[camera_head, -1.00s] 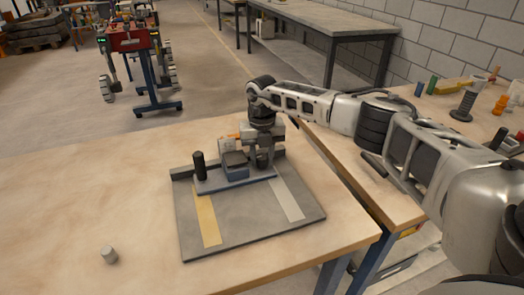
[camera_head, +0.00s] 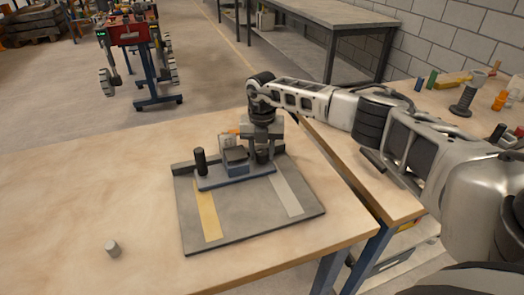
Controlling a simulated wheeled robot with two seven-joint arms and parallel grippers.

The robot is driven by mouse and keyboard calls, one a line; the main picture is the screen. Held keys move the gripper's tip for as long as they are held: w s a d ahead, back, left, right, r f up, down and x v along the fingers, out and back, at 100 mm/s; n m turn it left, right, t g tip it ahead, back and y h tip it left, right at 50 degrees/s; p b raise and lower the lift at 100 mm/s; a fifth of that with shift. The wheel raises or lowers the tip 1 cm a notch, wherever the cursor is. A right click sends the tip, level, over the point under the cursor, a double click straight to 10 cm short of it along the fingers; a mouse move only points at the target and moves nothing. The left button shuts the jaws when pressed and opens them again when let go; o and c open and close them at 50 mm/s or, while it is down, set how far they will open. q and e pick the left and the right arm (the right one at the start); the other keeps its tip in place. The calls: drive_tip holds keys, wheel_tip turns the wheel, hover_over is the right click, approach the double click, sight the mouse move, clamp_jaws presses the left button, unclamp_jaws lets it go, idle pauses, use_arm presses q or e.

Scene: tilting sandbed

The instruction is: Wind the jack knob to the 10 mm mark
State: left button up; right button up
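The tilting sandbed (camera_head: 240,225) is a dark grey plate on the wooden table, with a yellow strip (camera_head: 207,216) and a pale strip (camera_head: 286,195). A blue-grey bar with a block (camera_head: 236,160) and a black upright post (camera_head: 200,161) sits along its far edge. My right gripper (camera_head: 262,156) points down at the right end of that bar, at a dark round part that looks like the jack knob. Its fingers are too small and hidden to tell whether they are closed on it. The 10 mm mark cannot be made out. My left gripper is out of view.
The table's left side is otherwise clear. A second bench (camera_head: 340,165) on the right holds several small items. An orange part (camera_head: 233,132) shows behind the block.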

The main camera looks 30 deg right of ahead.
sight(262, 152)
drive_tip(key=shift+r, duration=0.15)
use_arm(q)
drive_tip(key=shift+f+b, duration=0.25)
drive_tip(key=shift+b, duration=0.4)
use_arm(e)
wheel_tip(262, 152, up, 16)
idle(0.3)
